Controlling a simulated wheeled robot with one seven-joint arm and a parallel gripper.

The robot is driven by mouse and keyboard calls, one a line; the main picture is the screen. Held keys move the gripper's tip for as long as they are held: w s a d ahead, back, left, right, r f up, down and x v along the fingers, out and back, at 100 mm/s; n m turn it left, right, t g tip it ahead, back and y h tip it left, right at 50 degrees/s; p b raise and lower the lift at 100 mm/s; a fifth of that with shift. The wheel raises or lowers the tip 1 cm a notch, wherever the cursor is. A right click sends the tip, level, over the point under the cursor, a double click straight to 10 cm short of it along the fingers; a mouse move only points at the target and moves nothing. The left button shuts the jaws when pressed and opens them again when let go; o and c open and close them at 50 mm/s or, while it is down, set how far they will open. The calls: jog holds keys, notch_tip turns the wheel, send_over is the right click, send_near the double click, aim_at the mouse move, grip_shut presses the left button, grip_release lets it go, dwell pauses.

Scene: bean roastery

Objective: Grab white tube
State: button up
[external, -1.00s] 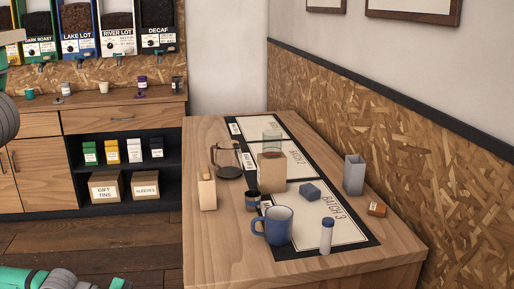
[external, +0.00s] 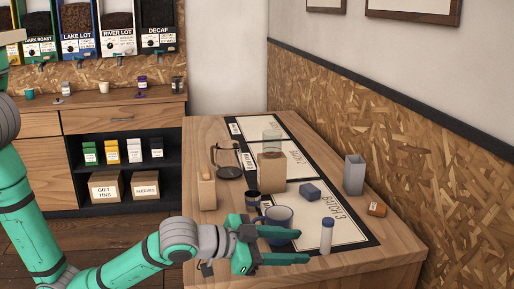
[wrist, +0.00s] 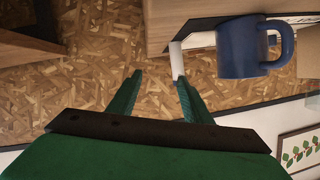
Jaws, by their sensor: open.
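The white tube (external: 326,238), with a dark blue cap, stands upright near the front edge of the table. My gripper (external: 298,246) is open and empty, to the left of the tube, with its fingers pointing toward it and passing in front of the blue mug (external: 278,218). In the wrist view the tube (wrist: 176,60) shows as a pale upright strip just beyond the tip of the right finger. My gripper (wrist: 156,80) is spread there with nothing between its fingers. The mug (wrist: 243,47) lies to the right of the tube in that view.
The wooden table (external: 375,265) carries a dark-edged mat, a small dark cup (external: 252,199), a blue block (external: 310,192), a grey holder (external: 354,174) and an orange-brown item (external: 377,209). A glass carafe (external: 228,160) stands farther back. Chipboard wall borders the right.

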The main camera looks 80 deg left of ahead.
aim_at(327, 237)
jog(key=w+a+n, duration=0.1)
jog(key=w+a, duration=0.1)
jog(key=w, duration=0.1)
jog(key=w+a+n, duration=0.1)
jog(key=w+n, duration=0.1)
jog(key=w, duration=0.1)
jog(key=w+a+n+g+y, duration=0.1)
jog(key=w+a, duration=0.1)
jog(key=w, duration=0.1)
jog(key=shift+a+r+n, duration=0.3)
jog(key=shift+r, duration=0.05)
jog(key=shift+x, duration=2.8)
jog(key=shift+d, duration=0.2)
jog(key=shift+c, duration=0.7)
jog(key=c, duration=1)
